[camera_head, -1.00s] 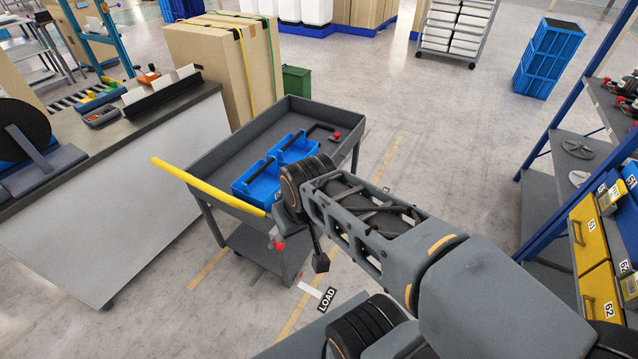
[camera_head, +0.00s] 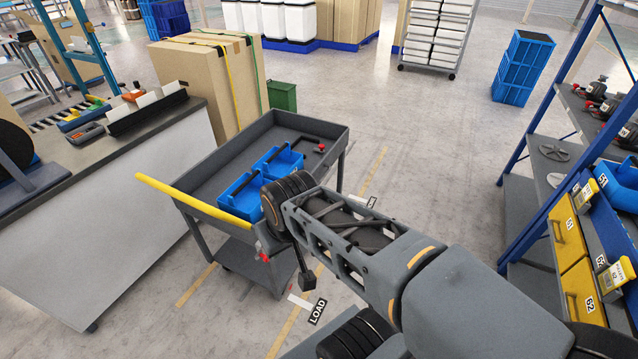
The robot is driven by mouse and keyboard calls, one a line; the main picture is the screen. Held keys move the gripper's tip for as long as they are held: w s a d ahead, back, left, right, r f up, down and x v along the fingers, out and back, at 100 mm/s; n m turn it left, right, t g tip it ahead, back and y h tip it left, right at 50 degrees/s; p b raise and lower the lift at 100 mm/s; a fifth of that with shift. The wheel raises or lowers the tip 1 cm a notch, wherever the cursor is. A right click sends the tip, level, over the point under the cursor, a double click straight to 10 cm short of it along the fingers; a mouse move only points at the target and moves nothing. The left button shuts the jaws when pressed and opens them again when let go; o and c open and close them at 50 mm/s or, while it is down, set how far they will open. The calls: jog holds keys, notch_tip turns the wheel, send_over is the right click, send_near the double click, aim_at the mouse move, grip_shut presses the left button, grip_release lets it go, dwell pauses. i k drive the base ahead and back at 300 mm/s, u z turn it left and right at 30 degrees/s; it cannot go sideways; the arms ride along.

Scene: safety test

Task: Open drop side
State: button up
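A grey cart (camera_head: 205,180) with raised side walls and a yellow handle (camera_head: 190,200) stands left of centre. Its near long side wall is partly hidden behind my arm. A red knob (camera_head: 265,257) shows below the near corner by the handle end, and a red-tipped black part (camera_head: 320,148) shows at the far end of the tray. Two blue bins (camera_head: 240,196) lie in the tray. My arm reaches from the lower right, its wrist in front of the near wall. A dark piece at my gripper (camera_head: 307,281) hangs below the wrist; its fingers cannot be made out.
A workbench (camera_head: 150,175) stands close left of the cart. A blue-framed rack (camera_head: 540,150) with yellow drawers (camera_head: 568,235) is at the right. Cardboard boxes (camera_head: 205,90) and a green bin (camera_head: 283,96) stand behind the cart. The floor between cart and rack is open, with a LOAD label (camera_head: 317,311).

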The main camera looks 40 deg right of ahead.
aim_at(319, 173)
jog(key=u, duration=0.15)
jog(key=k, duration=0.3)
jog(key=z, duration=1.05)
jog(key=i, duration=1.25)
jog(key=u, duration=0.45)
